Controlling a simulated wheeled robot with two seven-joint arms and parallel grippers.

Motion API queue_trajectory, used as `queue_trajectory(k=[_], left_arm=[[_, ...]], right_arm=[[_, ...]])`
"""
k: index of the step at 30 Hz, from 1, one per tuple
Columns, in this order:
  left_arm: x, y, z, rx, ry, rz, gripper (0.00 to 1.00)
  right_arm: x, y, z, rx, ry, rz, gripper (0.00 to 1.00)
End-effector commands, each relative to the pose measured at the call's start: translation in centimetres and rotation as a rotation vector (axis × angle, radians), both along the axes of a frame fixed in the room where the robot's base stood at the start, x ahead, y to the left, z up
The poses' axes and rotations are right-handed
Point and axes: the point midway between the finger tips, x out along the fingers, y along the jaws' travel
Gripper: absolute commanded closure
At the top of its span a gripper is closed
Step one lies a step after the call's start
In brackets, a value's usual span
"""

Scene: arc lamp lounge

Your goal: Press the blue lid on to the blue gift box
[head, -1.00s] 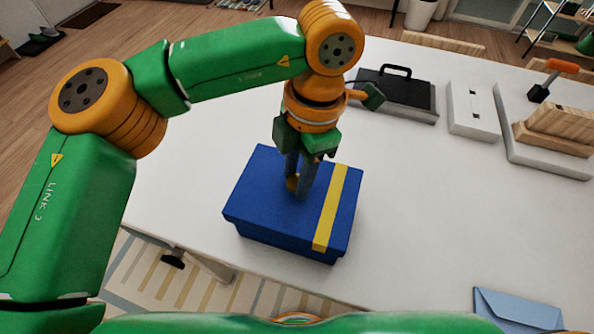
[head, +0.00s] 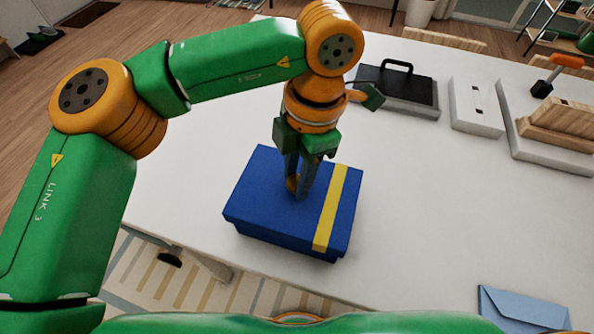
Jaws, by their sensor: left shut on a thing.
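The blue gift box (head: 285,242) stands on the white table near its front edge. The blue lid (head: 262,205), with a yellow stripe along its right side, sits over the top of the box. Whether it is fully seated I cannot tell. My left gripper (head: 296,192) points down at the middle of the lid, its fingers shut on a small gold knob-like part on the lid that is mostly hidden. My right gripper is not in view.
The white table (head: 420,220) is clear to the right of the box. A black-topped case with a handle (head: 395,88), a white block (head: 475,108) and a wooden block on a grey base (head: 555,125) stand at the back right. A blue envelope (head: 522,308) lies at the front right.

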Motion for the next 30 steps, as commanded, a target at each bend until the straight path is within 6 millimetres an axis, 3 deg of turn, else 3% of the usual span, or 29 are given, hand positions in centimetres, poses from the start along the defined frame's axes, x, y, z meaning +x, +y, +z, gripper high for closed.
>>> queue_trajectory(k=[29, 30], left_arm=[[0.0, 0.0, -2.6, 0.0, 0.0, 0.0, 1.0], [0.0, 0.0, -2.6, 0.0, 0.0, 0.0, 0.59]], right_arm=[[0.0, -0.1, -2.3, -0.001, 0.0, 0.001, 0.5], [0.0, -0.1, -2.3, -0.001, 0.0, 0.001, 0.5]])
